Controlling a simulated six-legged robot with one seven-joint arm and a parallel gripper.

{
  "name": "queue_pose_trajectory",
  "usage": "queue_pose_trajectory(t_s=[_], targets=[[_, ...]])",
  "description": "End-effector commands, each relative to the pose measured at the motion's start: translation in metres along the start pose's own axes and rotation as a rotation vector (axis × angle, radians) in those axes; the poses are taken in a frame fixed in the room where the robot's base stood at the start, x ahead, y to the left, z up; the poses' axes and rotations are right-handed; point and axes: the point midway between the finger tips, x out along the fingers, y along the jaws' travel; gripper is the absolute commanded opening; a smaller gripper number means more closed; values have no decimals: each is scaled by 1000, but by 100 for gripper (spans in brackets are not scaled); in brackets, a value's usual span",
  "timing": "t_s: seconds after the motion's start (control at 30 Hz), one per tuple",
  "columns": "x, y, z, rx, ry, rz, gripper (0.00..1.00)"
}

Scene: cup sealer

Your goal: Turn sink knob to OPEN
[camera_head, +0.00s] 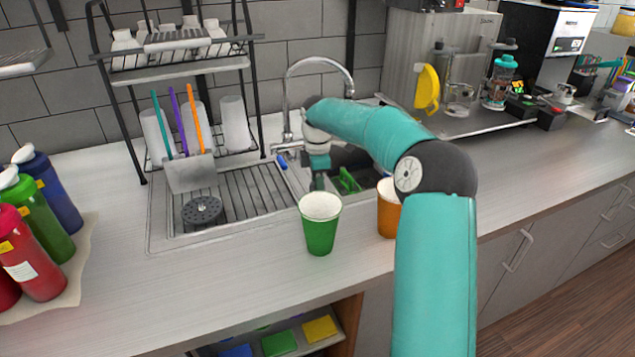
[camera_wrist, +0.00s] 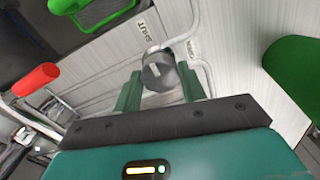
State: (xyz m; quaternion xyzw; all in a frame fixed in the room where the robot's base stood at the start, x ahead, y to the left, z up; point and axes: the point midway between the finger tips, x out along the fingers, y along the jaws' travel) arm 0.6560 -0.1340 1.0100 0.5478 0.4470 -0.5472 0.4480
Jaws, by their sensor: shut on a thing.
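The grey sink knob (camera_wrist: 157,72) shows in the wrist view, with a pale mark on its face. My gripper (camera_wrist: 160,80) has one green finger on each side of it and is shut on it. A label reading SHUT (camera_wrist: 145,31) is printed above the knob. A second small label (camera_wrist: 191,49) sits to its right, too small and tilted to read surely. In the head view my arm and wrist hide the knob. The curved metal tap (camera_head: 288,95) stands behind the sink (camera_head: 165,225), just left of my wrist.
A green cup (camera_head: 320,228) and an orange cup (camera_head: 388,212) stand on the counter in front of the sink, close to my arm. A dish rack (camera_head: 135,130) stands behind left. Coloured bottles (camera_head: 40,255) are at the far left. A grey machine (camera_head: 410,60) stands behind right.

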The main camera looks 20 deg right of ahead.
Motion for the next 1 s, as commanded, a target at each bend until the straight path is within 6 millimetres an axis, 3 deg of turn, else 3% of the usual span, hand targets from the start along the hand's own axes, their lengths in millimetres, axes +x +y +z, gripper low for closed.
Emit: queue_pose_trajectory(t_s=[0.47,1.0], targets=[[1,-1,-1,132,0,-3,18],[2,-1,-2,611,0,-3,18]])
